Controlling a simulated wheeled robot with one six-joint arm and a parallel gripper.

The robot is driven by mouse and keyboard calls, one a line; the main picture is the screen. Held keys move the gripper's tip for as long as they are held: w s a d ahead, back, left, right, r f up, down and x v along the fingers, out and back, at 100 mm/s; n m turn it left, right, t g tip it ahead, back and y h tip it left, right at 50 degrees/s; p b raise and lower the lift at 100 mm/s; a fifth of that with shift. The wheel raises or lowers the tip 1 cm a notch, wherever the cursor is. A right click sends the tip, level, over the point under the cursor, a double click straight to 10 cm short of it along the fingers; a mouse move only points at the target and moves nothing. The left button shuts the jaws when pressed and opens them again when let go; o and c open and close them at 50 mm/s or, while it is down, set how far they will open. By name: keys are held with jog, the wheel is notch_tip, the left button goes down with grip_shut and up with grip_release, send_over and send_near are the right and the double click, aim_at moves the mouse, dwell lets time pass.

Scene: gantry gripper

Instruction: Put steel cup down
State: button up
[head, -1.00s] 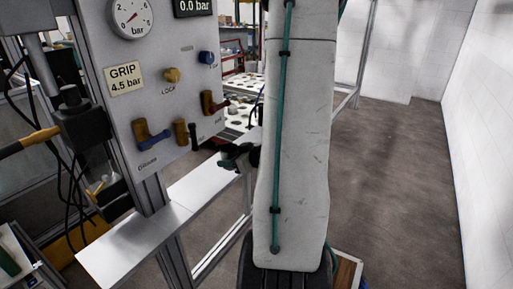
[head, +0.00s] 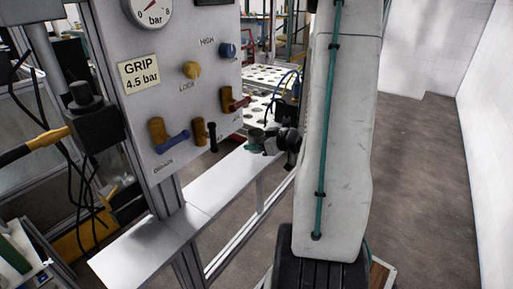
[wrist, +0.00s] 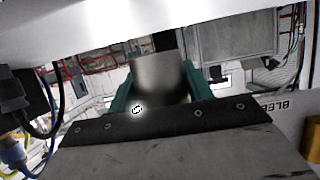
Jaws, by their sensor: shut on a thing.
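In the wrist view, a grey steel cup (wrist: 158,77) sits between the teal fingers of my gripper (wrist: 160,98), which are shut on it. The cup's far part is out of sight in that view. In the head view, my gripper (head: 262,143) is small, at the right end of the panel, over or beside the far part of a narrow metal ledge (head: 210,190). The cup is too small and partly hidden there to make out well. I cannot tell whether it touches the ledge.
A perforated table (head: 262,105) lies behind my gripper. Open floor (head: 420,190) lies at right.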

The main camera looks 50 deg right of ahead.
jog(key=shift+w+d+f, duration=0.1)
jog(key=shift+w+d, duration=0.1)
jog(key=shift+d, duration=0.25)
jog(key=shift+w+d, duration=0.15)
jog(key=shift+d, duration=0.3)
jog(key=shift+d+f, duration=0.1)
jog(key=shift+f, duration=0.1)
jog(key=shift+w+a+f, duration=0.1)
jog(key=shift+a+f, duration=0.1)
jog(key=shift+f, duration=1.35)
jog(key=shift+f, duration=0.1)
jog(key=o, duration=1)
jog(key=v, duration=1.2)
